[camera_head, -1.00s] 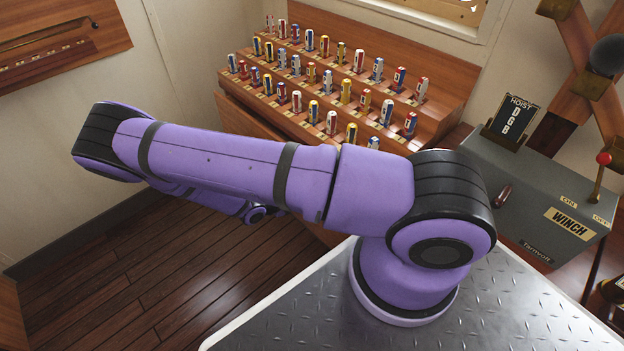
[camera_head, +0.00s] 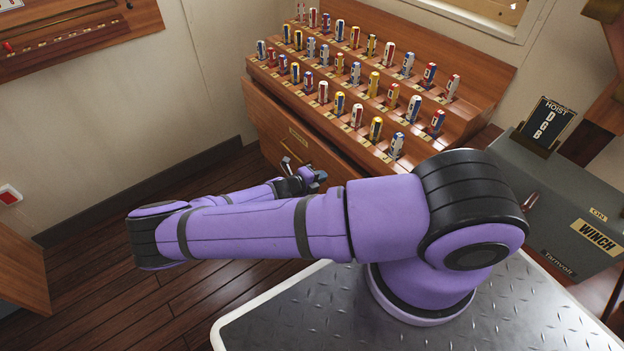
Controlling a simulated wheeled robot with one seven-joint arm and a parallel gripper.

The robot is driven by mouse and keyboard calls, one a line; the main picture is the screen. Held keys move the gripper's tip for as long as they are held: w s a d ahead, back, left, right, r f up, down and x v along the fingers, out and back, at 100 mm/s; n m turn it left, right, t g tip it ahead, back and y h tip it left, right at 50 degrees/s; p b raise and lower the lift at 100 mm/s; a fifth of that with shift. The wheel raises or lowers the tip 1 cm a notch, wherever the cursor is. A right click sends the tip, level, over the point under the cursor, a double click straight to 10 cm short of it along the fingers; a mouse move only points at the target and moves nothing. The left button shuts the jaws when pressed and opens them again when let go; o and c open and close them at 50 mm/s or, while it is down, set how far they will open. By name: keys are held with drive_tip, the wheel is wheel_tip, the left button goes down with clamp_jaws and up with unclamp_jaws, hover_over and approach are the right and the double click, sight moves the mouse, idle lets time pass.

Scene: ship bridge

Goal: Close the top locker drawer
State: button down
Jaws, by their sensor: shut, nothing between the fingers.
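The wooden locker (camera_head: 262,75) stands against the back wall, with rows of small coloured rolls in its sloped top. Its top drawer front (camera_head: 275,120) faces down-left and bears a small label plate (camera_head: 299,137). The drawer's upper edge shows just below the rack; how far it stands out is hard to tell. My gripper (camera_head: 289,165) is shut and empty, close in front of the drawer's lower right part. I cannot tell whether it touches the wood. My purple arm hides the locker's lower right front.
A grey winch box (camera_head: 560,200) with a hoist sign (camera_head: 546,125) stands at the right. A wooden cabinet edge (camera_head: 20,270) is at the lower left, below a red wall button (camera_head: 9,196). Dark plank floor (camera_head: 110,270) is clear left of my arm.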

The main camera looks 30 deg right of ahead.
sight(341, 167)
drive_tip(key=x, duration=0.4)
drive_tip(key=r+x, duration=0.1)
drive_tip(key=x, duration=0.1)
drive_tip(key=shift+d+f, duration=0.15)
drive_tip(key=shift+d, duration=0.55)
